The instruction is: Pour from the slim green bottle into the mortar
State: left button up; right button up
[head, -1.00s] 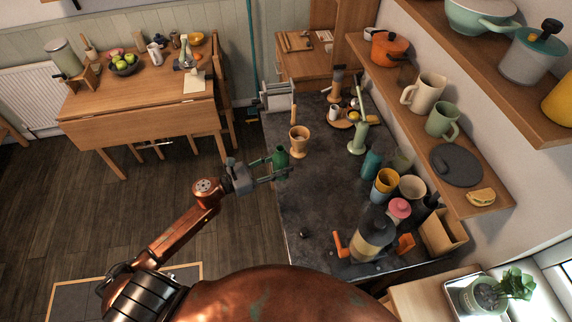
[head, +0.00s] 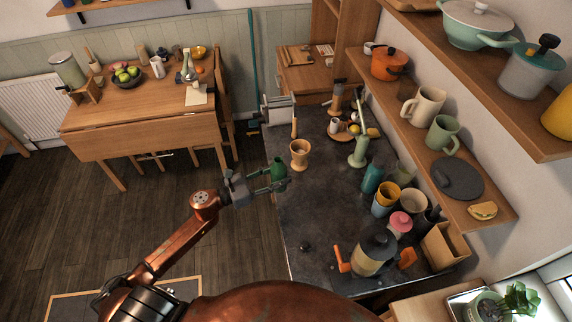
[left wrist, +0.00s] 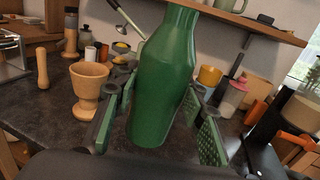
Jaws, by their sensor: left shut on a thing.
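The slim green bottle (head: 279,169) is held near the left edge of the dark counter. My left gripper (head: 272,178) is shut on it. In the left wrist view, the bottle (left wrist: 160,85) stands roughly upright between the green-padded fingers, with its top cut off by the picture edge. The wooden mortar (head: 299,157) stands upright on the counter, just beyond the bottle and slightly right. It also shows left of the bottle in the left wrist view (left wrist: 89,85), apart from it. The mortar's inside bottom is hidden. My right gripper is not in view.
A wooden pestle (head: 294,128) stands behind the mortar. A pale green tall-handled object (head: 358,152) and a round wooden tray (head: 343,132) are to the right. Cups (head: 386,197) and a dark-lidded jar (head: 375,252) crowd the right side. The counter's middle is clear.

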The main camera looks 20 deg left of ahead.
pick_arm(q)
jog(key=w+a+n+t+y, duration=0.2)
jog(key=w+y, duration=0.4)
jog(key=w, duration=0.3)
jog(key=w+a+n+t+y, duration=0.2)
jog(key=w+a+n+y, duration=0.3)
jog(key=w, duration=0.4)
jog(key=shift+w+a+r+n+y, duration=0.3)
jog(key=shift+w+r+n+y, duration=0.05)
jog(key=shift+n+y, duration=0.55)
jog(key=shift+f, duration=0.1)
jog(key=m, duration=0.2)
jog(key=d+f+m+g, duration=0.1)
jog(key=m, duration=0.2)
jog(key=f+m+g+y, duration=0.1)
jog(key=m, duration=0.2)
jog(key=shift+w+d+f, duration=0.15)
jog(key=shift+w+d, duration=0.15)
jog(key=shift+s+a+f+m+g+y, duration=0.1)
jog(key=shift+a+f+m+g+y, duration=0.15)
jog(key=shift+m, duration=0.35)
jog(key=shift+s+a+f+m+g+y, duration=0.15)
jog(key=shift+m+y, duration=0.1)
jog(key=shift+m, duration=0.35)
dwell(2.9)
